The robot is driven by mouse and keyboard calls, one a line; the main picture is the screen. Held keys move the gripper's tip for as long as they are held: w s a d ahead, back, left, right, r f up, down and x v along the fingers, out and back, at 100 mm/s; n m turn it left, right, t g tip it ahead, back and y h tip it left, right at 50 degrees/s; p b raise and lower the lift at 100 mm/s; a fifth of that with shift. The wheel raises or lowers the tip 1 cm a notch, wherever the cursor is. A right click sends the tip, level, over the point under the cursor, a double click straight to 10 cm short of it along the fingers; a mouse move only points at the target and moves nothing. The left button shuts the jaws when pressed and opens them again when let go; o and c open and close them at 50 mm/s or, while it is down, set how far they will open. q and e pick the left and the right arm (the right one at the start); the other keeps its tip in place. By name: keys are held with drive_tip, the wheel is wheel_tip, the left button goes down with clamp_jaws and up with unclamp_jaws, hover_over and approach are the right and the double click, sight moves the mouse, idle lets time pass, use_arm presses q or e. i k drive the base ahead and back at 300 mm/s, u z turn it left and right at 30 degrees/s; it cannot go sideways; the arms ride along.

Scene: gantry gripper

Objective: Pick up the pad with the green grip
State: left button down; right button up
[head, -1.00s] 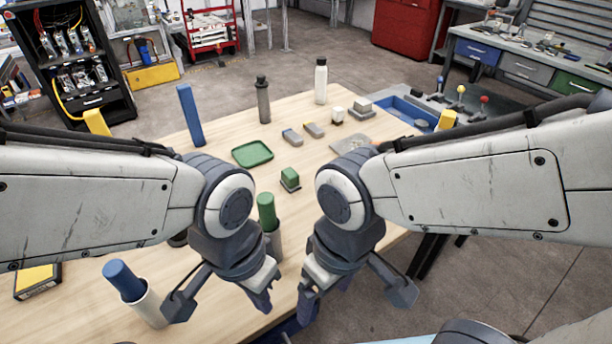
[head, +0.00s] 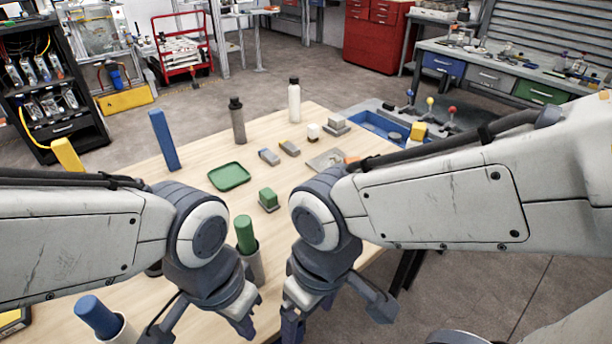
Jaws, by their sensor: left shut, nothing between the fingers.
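The pad with the green grip (head: 268,197) lies on the wooden table (head: 200,152), near its middle. It has a green block on top of a grey base. My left gripper (head: 242,324) is shut and empty, low at the front, on the near side of the pad and apart from it. My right gripper (head: 293,326) is also low at the front, apart from the pad. Its fingers point down, and I cannot tell whether they are open. Nothing shows held in it.
A green tray (head: 229,176) lies left of the pad. A green-topped cylinder (head: 245,233) stands close to my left gripper. A blue post (head: 163,140), dark bottle (head: 238,122) and white bottle (head: 294,102) stand behind.

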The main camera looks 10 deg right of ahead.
sight(269, 200)
drive_tip(key=z, duration=2.2)
drive_tip(key=i, duration=1.35)
drive_tip(key=u, duration=3.75)
